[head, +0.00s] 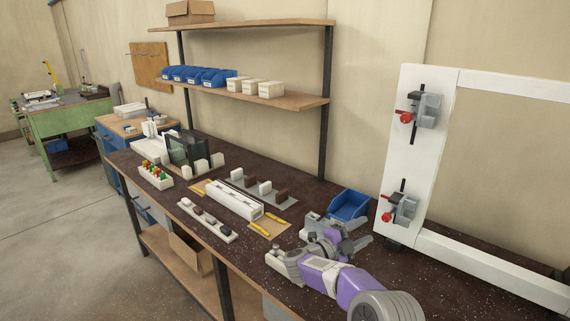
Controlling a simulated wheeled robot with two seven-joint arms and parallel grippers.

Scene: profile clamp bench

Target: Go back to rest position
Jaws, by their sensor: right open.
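My right arm, purple and grey, comes in from the bottom right of the head view. Its gripper (335,228) is open over the dark speckled bench top (340,184), near a blue bin (348,205). I see nothing held between its fingers, though the arm partly hides the space around them. My left gripper is not in view.
A white profile (234,200) lies mid-bench between yellow strips. A white frame (412,160) with two red-handled clamps (404,206) stands at the right. Left are small block holders (156,178) and a dark glass-like box (187,152). A two-tier shelf (270,98) rises behind.

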